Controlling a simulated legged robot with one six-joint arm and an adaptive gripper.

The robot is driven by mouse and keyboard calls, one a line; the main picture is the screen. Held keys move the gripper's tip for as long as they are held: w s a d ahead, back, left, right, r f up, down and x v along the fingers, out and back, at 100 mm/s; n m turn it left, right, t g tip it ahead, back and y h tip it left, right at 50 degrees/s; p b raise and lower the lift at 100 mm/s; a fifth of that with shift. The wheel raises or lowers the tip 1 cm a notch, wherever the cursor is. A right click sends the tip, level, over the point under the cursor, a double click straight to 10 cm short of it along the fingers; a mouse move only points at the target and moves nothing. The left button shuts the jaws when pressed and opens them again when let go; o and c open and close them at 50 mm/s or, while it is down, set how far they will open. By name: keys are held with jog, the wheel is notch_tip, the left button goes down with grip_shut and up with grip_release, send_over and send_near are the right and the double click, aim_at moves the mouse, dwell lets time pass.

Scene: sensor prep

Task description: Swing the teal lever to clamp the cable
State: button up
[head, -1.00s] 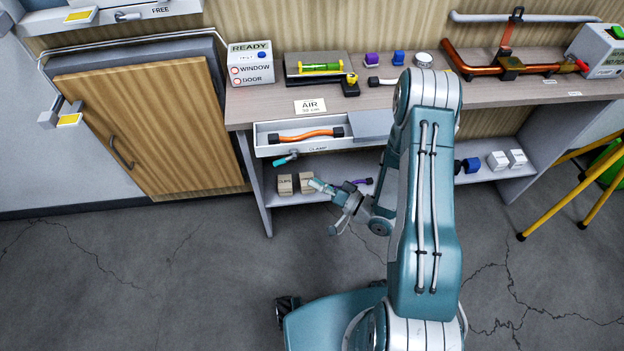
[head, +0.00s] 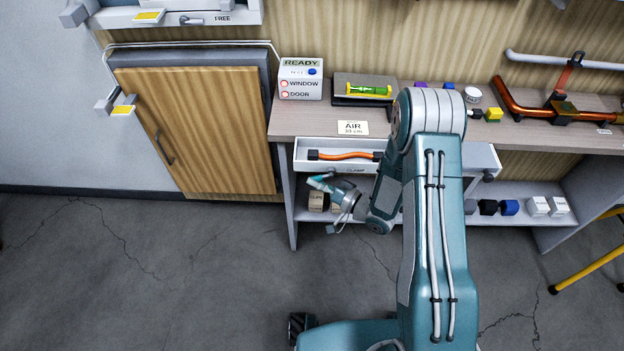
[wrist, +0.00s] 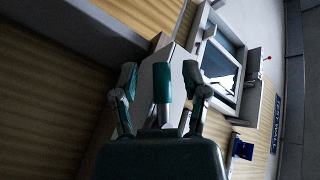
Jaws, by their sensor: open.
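There the lever and fingertips overlap and are hard to separate. The orange cable (head: 346,155) with black ends lies in the tray. My arm hides the tray's middle.
The workbench (head: 290,122) carries a READY box (head: 301,79), a green level vial (head: 368,91) and an AIR card (head: 353,128). Small boxes (head: 316,202) stand on the lower shelf, close to my gripper. A wooden door (head: 205,130) is at left. The floor at left is clear.

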jog(key=shift+x, duration=0.9)
